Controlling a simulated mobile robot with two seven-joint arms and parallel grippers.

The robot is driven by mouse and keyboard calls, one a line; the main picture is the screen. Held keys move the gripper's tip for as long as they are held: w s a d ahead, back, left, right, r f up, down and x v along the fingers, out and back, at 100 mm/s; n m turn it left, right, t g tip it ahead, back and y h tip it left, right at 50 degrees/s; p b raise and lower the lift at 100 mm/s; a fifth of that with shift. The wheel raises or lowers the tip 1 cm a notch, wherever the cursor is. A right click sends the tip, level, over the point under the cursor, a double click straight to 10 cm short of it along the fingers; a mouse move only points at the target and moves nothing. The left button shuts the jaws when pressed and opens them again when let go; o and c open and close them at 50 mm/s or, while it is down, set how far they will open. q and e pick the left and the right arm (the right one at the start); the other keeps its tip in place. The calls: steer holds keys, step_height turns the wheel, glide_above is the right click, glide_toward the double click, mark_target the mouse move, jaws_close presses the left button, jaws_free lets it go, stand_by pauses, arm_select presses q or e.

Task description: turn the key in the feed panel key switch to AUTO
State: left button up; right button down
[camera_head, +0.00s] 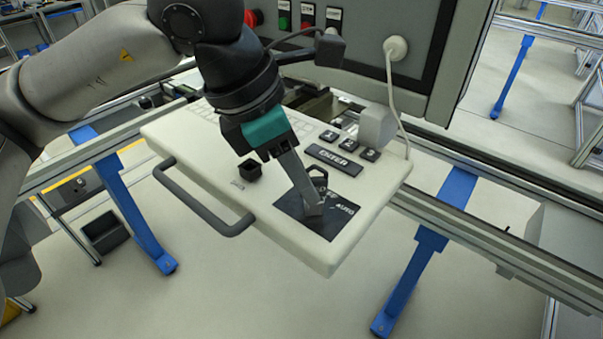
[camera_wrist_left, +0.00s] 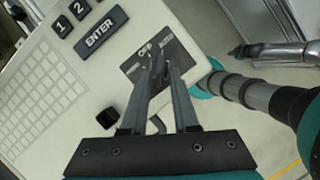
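The feed panel (camera_head: 215,160) is a white tilted box with a black handle. Its key switch has a black plate (camera_head: 332,222) with an AUTO label at the right; the plate also shows in the left wrist view (camera_wrist_left: 180,52), with a label at its top. My left gripper (camera_head: 313,207) reaches down to the switch, with its long grey fingertips (camera_wrist_left: 158,68) over the middle of the plate. The fingertips hide most of the key, so its angle and whether they grip it are unclear. My right gripper is not in view.
The ENTER key (camera_head: 333,159), number keys (camera_head: 350,145) and a black square knob (camera_head: 249,169) lie close to the gripper. A white cable (camera_head: 391,95) hangs behind the panel. Floor is open in front of the panel.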

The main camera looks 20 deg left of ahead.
arm_select(q)
jaws_close()
stand_by(0.3)
